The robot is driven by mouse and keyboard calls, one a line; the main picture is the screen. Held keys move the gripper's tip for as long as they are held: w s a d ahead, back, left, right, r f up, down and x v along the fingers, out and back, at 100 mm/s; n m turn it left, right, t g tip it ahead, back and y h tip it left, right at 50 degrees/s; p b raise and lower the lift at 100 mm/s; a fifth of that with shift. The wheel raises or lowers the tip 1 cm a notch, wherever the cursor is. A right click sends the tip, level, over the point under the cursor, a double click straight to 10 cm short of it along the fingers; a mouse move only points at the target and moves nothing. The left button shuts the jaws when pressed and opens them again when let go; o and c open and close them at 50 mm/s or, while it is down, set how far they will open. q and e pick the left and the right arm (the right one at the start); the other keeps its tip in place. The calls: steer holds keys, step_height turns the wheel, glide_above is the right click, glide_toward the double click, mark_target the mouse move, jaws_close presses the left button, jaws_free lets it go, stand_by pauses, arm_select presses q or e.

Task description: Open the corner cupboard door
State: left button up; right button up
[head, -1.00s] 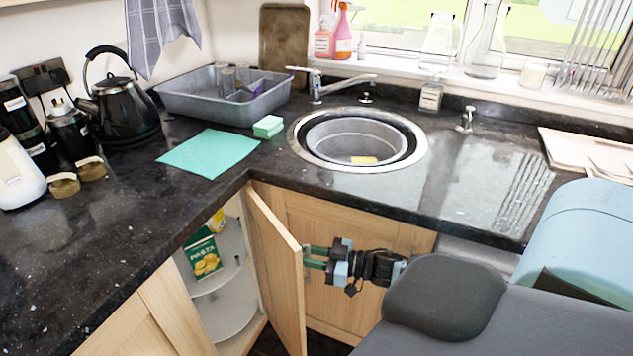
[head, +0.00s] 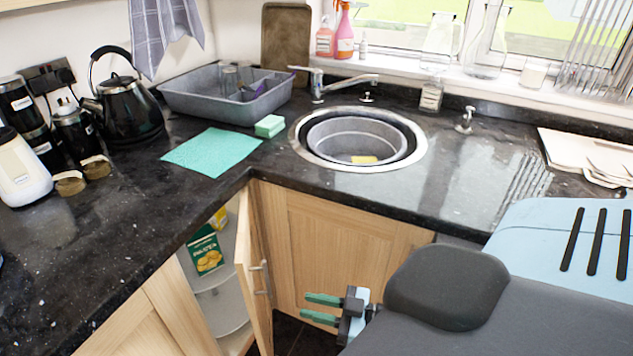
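The wooden corner cupboard door (head: 255,275) stands partly open under the counter corner. Its metal handle (head: 262,278) is on the face turned to the right. To the left of the door the opening shows round shelves (head: 226,306) with a green pasta box (head: 207,254). My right gripper (head: 322,309) is to the right of the door and below the handle, apart from both. Its green fingers are spread and point left, with nothing between them. My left gripper is out of view.
The dark counter edge (head: 330,208) runs above the cupboard. Another wooden cupboard front (head: 335,245) is behind my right gripper. The dark floor (head: 300,335) is clear below the door. A sink (head: 358,140) is set in the counter.

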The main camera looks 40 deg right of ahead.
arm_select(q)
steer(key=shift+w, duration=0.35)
